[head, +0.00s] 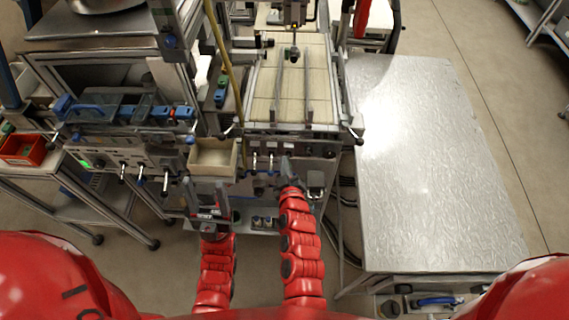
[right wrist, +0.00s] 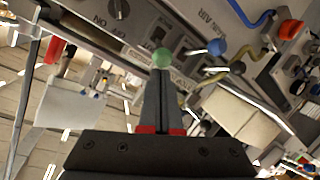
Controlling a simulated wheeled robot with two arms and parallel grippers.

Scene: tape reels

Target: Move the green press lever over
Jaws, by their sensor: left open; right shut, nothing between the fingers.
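The green press lever shows as a small green ball knob (right wrist: 162,57) in the right wrist view. It appears right at the tips of my right gripper (right wrist: 160,78), whose two fingers are shut together with nothing between them. I cannot tell whether the tips touch the knob. In the head view my right gripper (head: 287,163) is at the front panel of the machine (head: 318,149), and the green knob cannot be made out there. My left gripper (head: 208,188) is open and empty, below the tan bin at the machine's front.
A blue-knobbed lever (right wrist: 216,46) stands to the right of the green one. An orange-red button (right wrist: 291,29) is further right. The tan bin (head: 213,174) sits left of the right gripper. A bare metal table (head: 430,160) stands at right.

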